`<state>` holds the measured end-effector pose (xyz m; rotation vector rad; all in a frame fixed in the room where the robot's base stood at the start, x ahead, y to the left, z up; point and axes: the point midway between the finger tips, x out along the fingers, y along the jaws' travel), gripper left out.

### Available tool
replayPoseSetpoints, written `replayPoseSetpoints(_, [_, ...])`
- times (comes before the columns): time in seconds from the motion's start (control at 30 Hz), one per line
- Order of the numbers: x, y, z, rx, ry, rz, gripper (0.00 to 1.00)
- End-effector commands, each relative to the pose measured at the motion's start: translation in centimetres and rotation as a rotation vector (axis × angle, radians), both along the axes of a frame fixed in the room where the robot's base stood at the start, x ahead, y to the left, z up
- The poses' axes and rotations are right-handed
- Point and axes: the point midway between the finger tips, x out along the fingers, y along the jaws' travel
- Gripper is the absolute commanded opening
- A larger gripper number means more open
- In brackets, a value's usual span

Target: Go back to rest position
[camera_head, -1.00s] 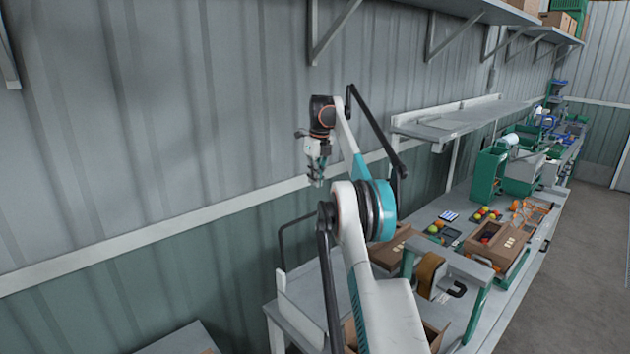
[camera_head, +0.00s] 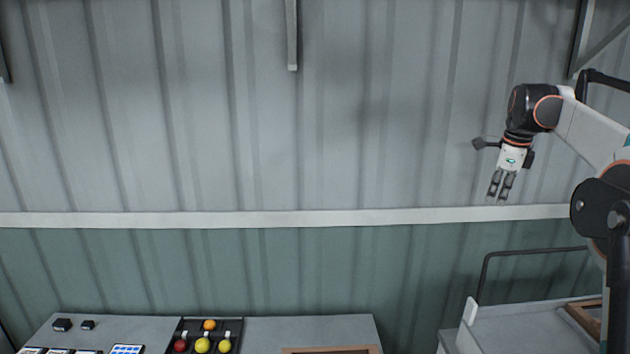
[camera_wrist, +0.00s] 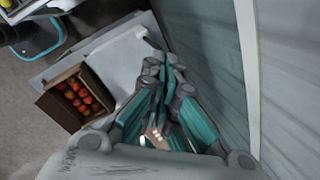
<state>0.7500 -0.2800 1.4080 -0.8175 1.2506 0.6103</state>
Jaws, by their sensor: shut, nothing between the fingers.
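My gripper (camera_head: 500,187) hangs at the right of the head view, pointing down in front of the wall. Its fingers are shut and hold nothing. In the wrist view my gripper (camera_wrist: 165,75) shows with its fingers together, above a light bench (camera_wrist: 115,60). It is clear of the bench and touches nothing that I can see.
An open cardboard box (camera_wrist: 46,103) of red tomatoes stands on the bench left of my gripper. A grey table (camera_head: 270,330) at the lower left of the head view bears a black tray (camera_head: 190,325) of coloured fruit. The wall (camera_head: 330,130) behind is bare.

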Motion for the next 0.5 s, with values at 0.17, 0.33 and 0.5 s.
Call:
replayPoseSetpoints(0.17, [-3.3,6.5,-0.1,-0.076,-0.030,0.296,0.00])
replayPoseSetpoints(0.33, [-7.3,11.9,-0.9,-0.156,-0.059,0.577,0.00])
replayPoseSetpoints(0.5, [-12.0,16.9,-2.7,-0.244,-0.087,0.856,0.00])
